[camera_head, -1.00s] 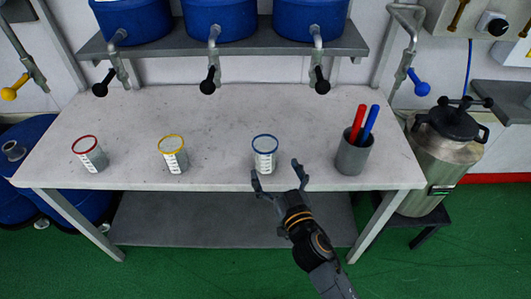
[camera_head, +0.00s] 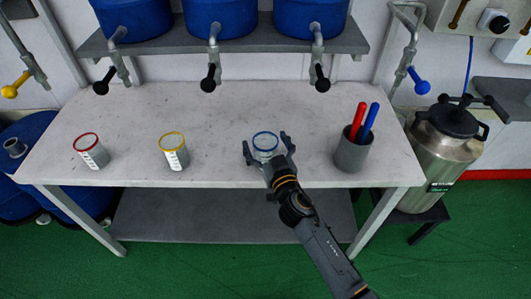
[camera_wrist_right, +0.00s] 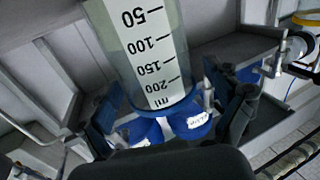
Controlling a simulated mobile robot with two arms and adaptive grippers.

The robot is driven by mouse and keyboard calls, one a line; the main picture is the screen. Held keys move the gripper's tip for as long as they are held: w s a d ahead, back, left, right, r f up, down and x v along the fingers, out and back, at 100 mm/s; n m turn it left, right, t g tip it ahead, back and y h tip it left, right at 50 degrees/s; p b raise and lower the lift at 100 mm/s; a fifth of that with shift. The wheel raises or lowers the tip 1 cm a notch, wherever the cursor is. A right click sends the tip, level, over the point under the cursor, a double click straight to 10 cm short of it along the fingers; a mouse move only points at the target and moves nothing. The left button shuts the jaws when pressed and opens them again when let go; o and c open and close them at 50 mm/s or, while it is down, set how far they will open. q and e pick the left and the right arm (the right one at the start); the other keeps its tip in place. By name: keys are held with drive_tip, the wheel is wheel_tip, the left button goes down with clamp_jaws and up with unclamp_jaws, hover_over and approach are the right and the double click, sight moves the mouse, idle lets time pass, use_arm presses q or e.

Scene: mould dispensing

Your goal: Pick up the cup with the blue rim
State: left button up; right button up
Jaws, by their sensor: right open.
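The cup with the blue rim (camera_head: 265,141) stands on the white table (camera_head: 222,118). In the right wrist view the clear cup (camera_wrist_right: 140,50), with a white scale in ml, fills the upper middle between the fingers. My right gripper (camera_head: 265,147) is open, with one finger on each side of the cup. Whether the fingers touch it cannot be told. The lower part of the cup is hidden by the gripper in the head view. My left gripper is not in view.
A cup with a yellow rim (camera_head: 172,145) and one with a red rim (camera_head: 88,146) stand to the left. A grey holder (camera_head: 352,154) with a red and a blue stick stands close on the right. Taps (camera_head: 209,80) hang above the table's back.

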drive_tip(key=c, duration=1.3)
drive_tip(key=shift+c, duration=0.2)
drive_tip(key=shift+r, duration=0.15)
